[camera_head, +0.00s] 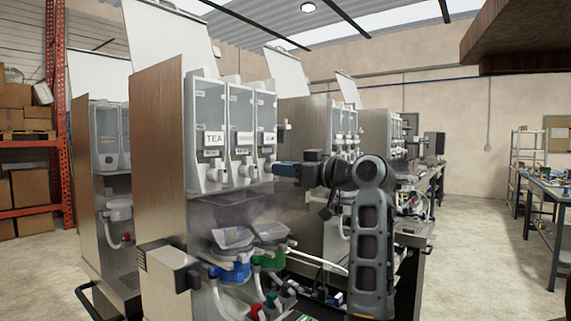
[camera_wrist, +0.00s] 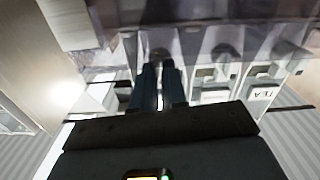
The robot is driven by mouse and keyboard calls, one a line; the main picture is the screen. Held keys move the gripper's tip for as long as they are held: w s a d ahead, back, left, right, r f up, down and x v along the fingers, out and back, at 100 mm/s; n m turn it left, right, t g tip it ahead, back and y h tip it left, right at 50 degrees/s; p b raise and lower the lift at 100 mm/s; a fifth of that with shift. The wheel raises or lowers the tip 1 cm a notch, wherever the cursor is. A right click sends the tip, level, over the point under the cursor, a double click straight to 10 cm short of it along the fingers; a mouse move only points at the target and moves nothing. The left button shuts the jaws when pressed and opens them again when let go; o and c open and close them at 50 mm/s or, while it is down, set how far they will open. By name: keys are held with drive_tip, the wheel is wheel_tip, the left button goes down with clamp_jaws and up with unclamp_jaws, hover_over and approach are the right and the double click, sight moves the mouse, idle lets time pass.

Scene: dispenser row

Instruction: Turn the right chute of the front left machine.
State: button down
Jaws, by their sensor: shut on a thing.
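The front left machine (camera_head: 158,150) has a wood-toned side panel and a row of three clear canisters with white chutes below. The left canister is labelled TEA (camera_head: 213,138); its label also shows in the wrist view (camera_wrist: 264,94), which is upside down. The right chute (camera_head: 267,169) is under the right canister (camera_head: 266,112). My gripper (camera_head: 275,168) reaches it from the right, with its blue fingers (camera_wrist: 159,70) shut on the chute. The fingers partly hide the chute in the wrist view, so its turn angle is hard to tell.
Below the chutes are a blue-collared mixing bowl (camera_head: 232,266) and a green-collared one (camera_head: 268,259), with hoses. More machines stand behind to the right. A metal workbench (camera_head: 545,190) is at the far right, with open floor (camera_head: 485,260) before it.

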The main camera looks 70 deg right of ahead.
drive_tip(key=shift+f+m, duration=0.15)
drive_tip(key=shift+m, duration=0.45)
drive_tip(key=c, duration=1.2)
unclamp_jaws()
drive_tip(key=shift+o, duration=0.2)
drive_tip(key=shift+s, duration=0.15)
drive_tip(key=b+v, duration=0.1)
drive_tip(key=v, duration=0.6)
drive_tip(key=shift+s, duration=0.25)
drive_tip(key=shift+a, duration=0.15)
